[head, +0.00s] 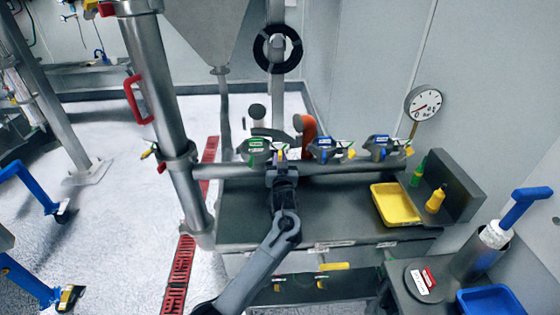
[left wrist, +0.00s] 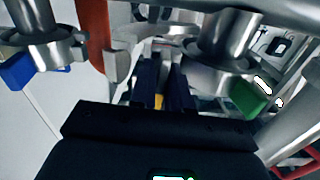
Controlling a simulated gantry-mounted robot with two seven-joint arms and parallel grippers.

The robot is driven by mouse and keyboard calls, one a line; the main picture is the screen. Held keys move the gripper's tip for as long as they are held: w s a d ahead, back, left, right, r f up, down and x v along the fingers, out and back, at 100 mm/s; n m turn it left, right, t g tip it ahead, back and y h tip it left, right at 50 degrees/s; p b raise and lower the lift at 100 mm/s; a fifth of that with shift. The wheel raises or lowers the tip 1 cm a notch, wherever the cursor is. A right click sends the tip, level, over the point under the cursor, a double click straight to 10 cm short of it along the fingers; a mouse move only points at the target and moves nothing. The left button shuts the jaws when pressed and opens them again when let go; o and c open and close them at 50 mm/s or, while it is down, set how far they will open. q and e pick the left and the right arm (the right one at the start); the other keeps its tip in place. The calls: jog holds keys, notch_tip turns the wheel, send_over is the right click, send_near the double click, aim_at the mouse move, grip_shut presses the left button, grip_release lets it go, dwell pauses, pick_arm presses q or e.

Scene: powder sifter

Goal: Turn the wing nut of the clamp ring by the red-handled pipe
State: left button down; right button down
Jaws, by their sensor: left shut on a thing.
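A vertical steel pipe (head: 146,75) with a red handle (head: 138,100) stands at the left in the head view. A clamp ring (head: 178,160) sits low on it, with a small wing-nut-like part (head: 149,152) at its left. My left gripper (head: 281,164) is apart from that, at the horizontal pipe (head: 340,169), between a green-marked valve and a blue-marked valve. In the left wrist view, its dark fingers (left wrist: 162,82) are shut on a small yellow part (left wrist: 158,102), mostly hidden; I cannot tell whether it is a wing nut. My right gripper is out of view.
The green-marked valve (head: 256,146), a blue-marked valve (head: 323,149) and another valve (head: 381,147) line the horizontal pipe. An orange-red bent pipe (head: 306,130) rises close behind. A yellow tray (head: 397,204) and bottles stand at right. The left floor (head: 120,215) has open room.

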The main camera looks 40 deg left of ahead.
pick_arm(q)
jog(key=n, duration=0.4)
jog(key=shift+n+b, duration=0.3)
jog(key=shift+b, duration=0.05)
jog(key=shift+n+b, duration=0.4)
jog(key=shift+n, duration=1.8)
jog(key=c, duration=1.2)
grip_release()
